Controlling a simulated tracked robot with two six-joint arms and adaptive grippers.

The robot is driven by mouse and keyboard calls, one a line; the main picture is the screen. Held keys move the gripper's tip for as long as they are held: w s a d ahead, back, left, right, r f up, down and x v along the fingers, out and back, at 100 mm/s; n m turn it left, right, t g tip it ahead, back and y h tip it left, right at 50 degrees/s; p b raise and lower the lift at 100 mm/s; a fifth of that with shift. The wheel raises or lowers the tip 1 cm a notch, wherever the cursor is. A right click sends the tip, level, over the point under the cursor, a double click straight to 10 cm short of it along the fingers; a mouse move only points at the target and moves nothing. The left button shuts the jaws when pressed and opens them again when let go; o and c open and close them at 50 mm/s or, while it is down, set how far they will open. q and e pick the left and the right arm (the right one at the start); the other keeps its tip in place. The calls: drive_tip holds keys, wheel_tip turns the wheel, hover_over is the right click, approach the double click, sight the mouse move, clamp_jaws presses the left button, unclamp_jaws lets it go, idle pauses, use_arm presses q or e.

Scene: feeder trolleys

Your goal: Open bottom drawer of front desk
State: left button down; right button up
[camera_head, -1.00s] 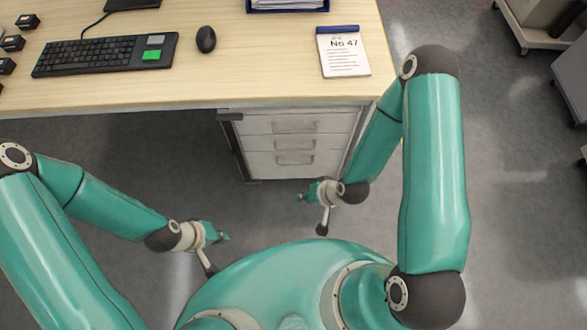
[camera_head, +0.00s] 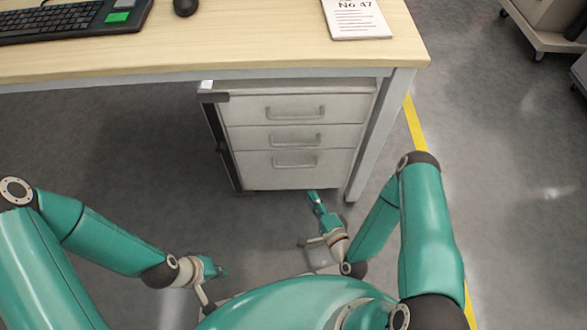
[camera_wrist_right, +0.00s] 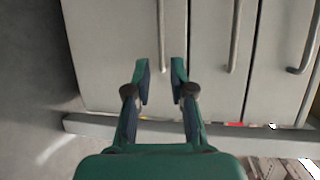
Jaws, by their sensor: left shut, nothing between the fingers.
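The front desk (camera_head: 240,50) has a grey drawer unit (camera_head: 221,135) under its right part. The bottom drawer (camera_head: 300,178) is the tallest of three and is closed, with a bar handle (camera_head: 296,163) near its top edge. My right gripper (camera_head: 314,197) is in front of and below the bottom drawer in the head view. In the right wrist view the drawers appear turned sideways, and the open, empty fingers (camera_wrist_right: 161,68) line up on either side of the bottom drawer's handle (camera_wrist_right: 161,35). Contact is not visible. My left gripper (camera_head: 222,271) is shut and empty, low over the floor.
A keyboard (camera_head: 60,22), a mouse (camera_head: 186,7) and a paper pad (camera_head: 357,18) lie on the desktop. A desk leg (camera_head: 378,140) stands right of the drawers. A yellow floor line (camera_head: 415,125) runs beyond it. A trolley (camera_head: 545,35) stands at the upper right.

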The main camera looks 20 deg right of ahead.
sight(293, 166)
drive_tip(key=b+x, duration=0.3)
drive_tip(key=x, duration=1.1)
drive_tip(key=shift+w, duration=0.4)
drive_tip(key=shift+f, duration=0.1)
clamp_jaws()
